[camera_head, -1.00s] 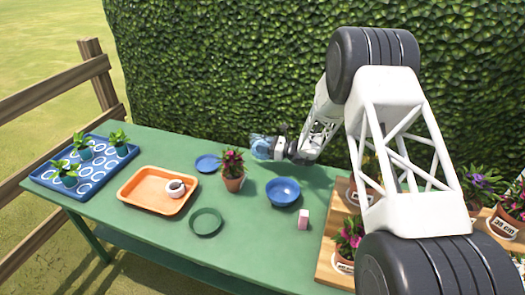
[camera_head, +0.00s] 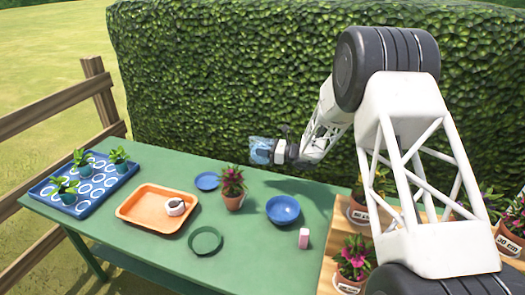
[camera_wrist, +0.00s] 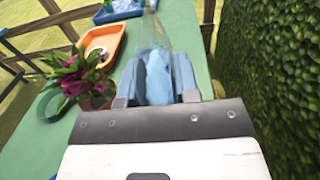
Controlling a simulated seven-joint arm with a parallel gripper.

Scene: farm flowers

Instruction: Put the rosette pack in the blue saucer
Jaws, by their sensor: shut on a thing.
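My gripper (camera_head: 276,151) is shut on the rosette pack (camera_head: 261,150), a clear bag with light blue contents. In the head view it is held up near the table's back edge, to the right of the blue saucer. The pack also shows in the wrist view (camera_wrist: 157,77), between the fingers and pointing away from the wrist. The blue saucer (camera_head: 207,181) is a small flat dish, empty, at the back of the green table. I cannot make out the saucer in the wrist view.
A potted pink-flowered plant (camera_head: 233,189) stands just right of the saucer. A blue bowl (camera_head: 283,211), green ring-like dish (camera_head: 206,240), pink-white block (camera_head: 304,238), orange tray (camera_head: 131,210) and blue seedling tray (camera_head: 46,189) are on the table. A hedge (camera_head: 220,80) rises behind.

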